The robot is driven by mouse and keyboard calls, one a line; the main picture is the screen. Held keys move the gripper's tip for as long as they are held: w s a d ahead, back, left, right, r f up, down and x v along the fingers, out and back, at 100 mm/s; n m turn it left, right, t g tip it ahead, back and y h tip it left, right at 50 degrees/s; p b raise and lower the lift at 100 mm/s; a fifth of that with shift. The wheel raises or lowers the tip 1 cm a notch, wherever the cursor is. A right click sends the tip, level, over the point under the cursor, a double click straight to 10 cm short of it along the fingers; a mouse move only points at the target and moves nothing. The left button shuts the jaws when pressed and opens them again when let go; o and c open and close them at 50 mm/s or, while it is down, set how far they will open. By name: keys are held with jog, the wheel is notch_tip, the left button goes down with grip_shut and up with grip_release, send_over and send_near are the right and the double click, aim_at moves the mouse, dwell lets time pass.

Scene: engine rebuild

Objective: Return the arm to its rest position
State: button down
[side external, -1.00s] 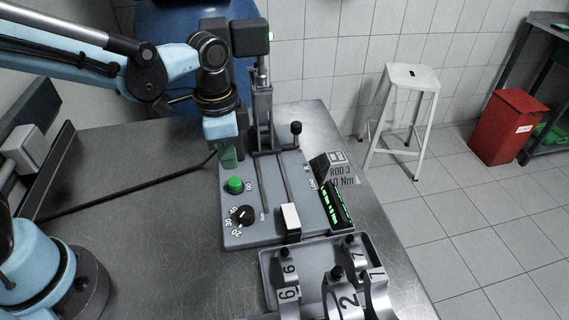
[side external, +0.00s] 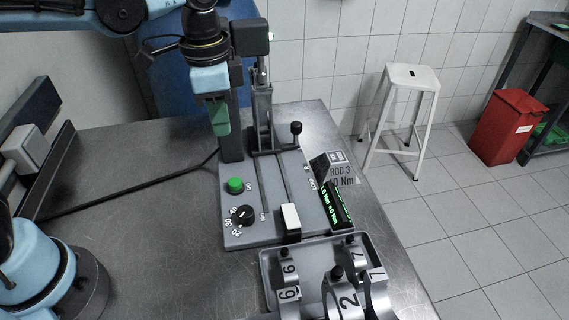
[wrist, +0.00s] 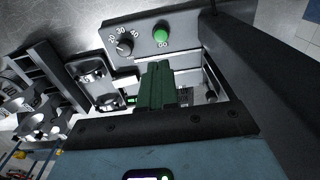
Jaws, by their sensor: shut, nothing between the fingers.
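My gripper (side external: 220,118) is in the side view, pointing down above the back of the grey press fixture (side external: 246,222), in front of its upright column. The green fingers are shut with nothing between them and touch nothing that I can see. In the wrist view my gripper (wrist: 157,85) shows as green fingers at the middle, with the fixture panel beyond. The green button (side external: 235,185) and the black dial (side external: 243,215) sit on the fixture below the gripper. They also show in the wrist view as a green button (wrist: 161,34) and a dial (wrist: 125,46).
A tray (side external: 266,268) with numbered metal caps stands in front of the fixture. A lit green display (side external: 336,205) is at the fixture's right. A white stool (side external: 412,77) and a red bin (side external: 506,125) stand on the floor. The left of the metal table (side external: 130,225) is mostly clear, crossed by a cable.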

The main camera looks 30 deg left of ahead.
dwell(0.3)
jog(key=s+a+f+n+t, duration=0.2)
jog(key=s+a+n+t, duration=0.2)
jog(key=a+n+t, duration=0.3)
jog(key=shift+s+a+f+n, duration=0.3)
jog(key=shift+a+f+n, duration=0.1)
jog(key=shift+a+n, duration=0.75)
